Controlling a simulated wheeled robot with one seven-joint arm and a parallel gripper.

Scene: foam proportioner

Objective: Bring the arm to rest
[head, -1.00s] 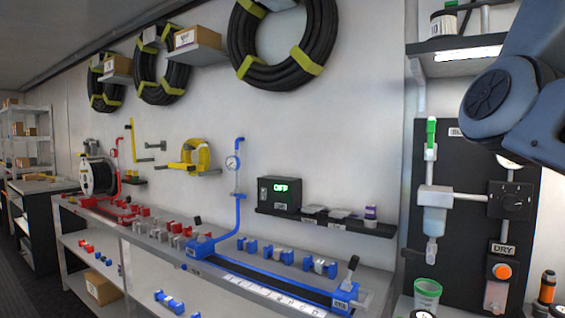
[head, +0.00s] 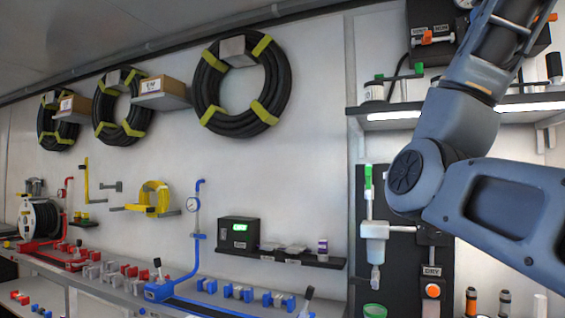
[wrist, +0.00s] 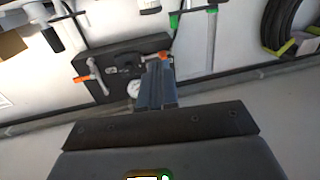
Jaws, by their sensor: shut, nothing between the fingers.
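My gripper (wrist: 156,86) shows in the wrist view with its two grey fingers together and nothing between them. It points toward a wall with a black panel (wrist: 118,62) that carries orange handles; the fingers overlap the panel's edge in the picture, and I cannot tell the distance. In the head view my blue-grey arm fills the right side, bent at a joint and rising out of the top of the picture. The gripper itself is outside the head view.
The lit shelf (head: 397,114) and the black dry-unit board (head: 404,262) are behind my arm. The black panel with orange handles (head: 436,38) is at top right. Hose coils (head: 242,85) hang left. A workbench (head: 100,285) holds red and blue fittings.

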